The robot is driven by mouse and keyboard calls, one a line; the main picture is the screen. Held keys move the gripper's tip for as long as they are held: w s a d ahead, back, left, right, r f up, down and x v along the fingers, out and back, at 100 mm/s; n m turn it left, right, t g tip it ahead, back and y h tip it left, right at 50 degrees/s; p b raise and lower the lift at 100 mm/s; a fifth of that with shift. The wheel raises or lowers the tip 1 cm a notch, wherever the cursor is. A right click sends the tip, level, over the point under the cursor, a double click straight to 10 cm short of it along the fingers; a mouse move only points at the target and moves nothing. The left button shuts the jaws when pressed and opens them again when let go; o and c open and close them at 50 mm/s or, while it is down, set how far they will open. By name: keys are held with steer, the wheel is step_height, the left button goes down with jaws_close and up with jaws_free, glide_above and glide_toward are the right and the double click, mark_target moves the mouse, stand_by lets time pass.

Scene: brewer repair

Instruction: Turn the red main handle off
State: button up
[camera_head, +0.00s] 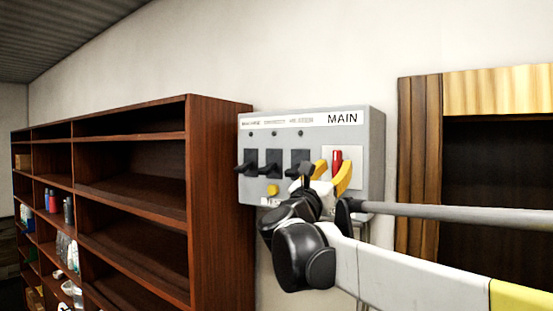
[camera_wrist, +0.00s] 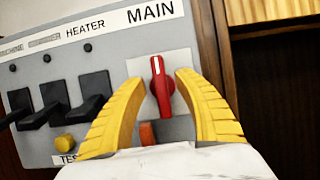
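The red main handle (camera_wrist: 160,88) is a knob on a white plate below the MAIN label, at the right of the grey panel (camera_wrist: 60,68). It points nearly straight up in the wrist view. The handle also shows in the head view (camera_head: 337,159), partly hidden by my gripper. My gripper (camera_wrist: 163,79) is open, with one yellow finger on each side of the handle. I see gaps between both fingers and the handle in the wrist view. In the head view my gripper (camera_head: 332,168) is right in front of the panel.
Several black switches (camera_head: 270,160) stick out of the panel left of the handle. A yellow button (camera_head: 272,190) sits below them. A brown shelf unit (camera_head: 220,200) stands close on the left, and a wooden cabinet (camera_head: 419,150) on the right.

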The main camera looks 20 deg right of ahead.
steer(key=shift+x, duration=0.9)
jaws_close()
